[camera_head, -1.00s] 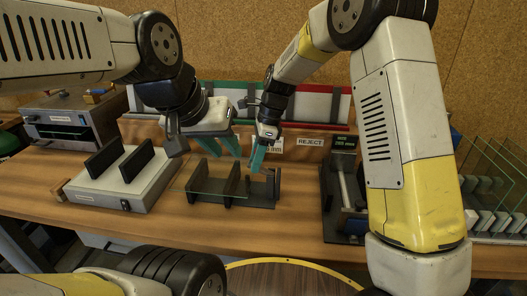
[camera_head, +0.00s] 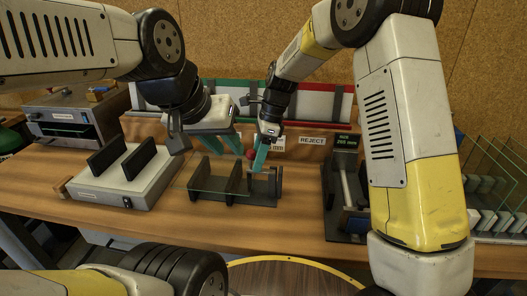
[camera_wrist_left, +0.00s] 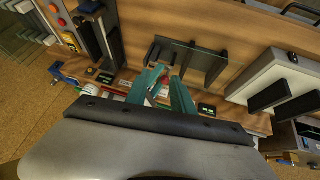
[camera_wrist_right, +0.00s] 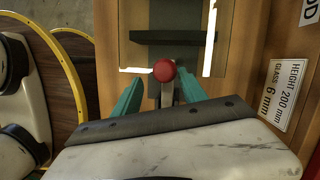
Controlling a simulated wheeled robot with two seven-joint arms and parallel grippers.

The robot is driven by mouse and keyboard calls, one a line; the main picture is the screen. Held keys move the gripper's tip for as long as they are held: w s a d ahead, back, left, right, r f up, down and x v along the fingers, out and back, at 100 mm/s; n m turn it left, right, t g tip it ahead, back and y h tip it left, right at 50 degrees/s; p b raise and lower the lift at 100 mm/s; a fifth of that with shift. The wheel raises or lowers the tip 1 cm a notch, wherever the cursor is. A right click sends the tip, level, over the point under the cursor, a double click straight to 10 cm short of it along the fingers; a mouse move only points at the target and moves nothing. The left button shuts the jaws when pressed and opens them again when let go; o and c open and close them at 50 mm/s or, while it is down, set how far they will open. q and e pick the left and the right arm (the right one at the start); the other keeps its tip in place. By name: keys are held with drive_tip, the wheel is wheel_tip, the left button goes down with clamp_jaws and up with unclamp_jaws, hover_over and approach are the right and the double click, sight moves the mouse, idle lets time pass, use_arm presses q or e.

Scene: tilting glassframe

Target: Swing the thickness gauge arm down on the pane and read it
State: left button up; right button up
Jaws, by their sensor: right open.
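A dark stand (camera_head: 232,200) with upright black plates sits at the middle of the bench. A thin glass pane (camera_head: 208,191) shows at its left part. A red knob (camera_head: 250,153) shows above the stand. In the right wrist view the red knob (camera_wrist_right: 164,70) tops a pale arm between my right fingers. My right gripper (camera_head: 262,156) is open around the knob, with a gap on each side. My left gripper (camera_head: 227,150) has its teal fingers apart, empty, above and behind the stand; the left wrist view (camera_wrist_left: 167,72) shows them too. The gauge's reading cannot be made out.
A white-topped fixture with black plates (camera_head: 125,176) stands to the left. A device with a small display (camera_head: 345,141) stands to the right, near glass panes in a rack (camera_head: 490,190). A REJECT label (camera_head: 312,141) is behind. The front bench strip is clear.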

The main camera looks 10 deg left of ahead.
drive_tip(key=v, duration=0.7)
drive_tip(key=shift+r, duration=0.15)
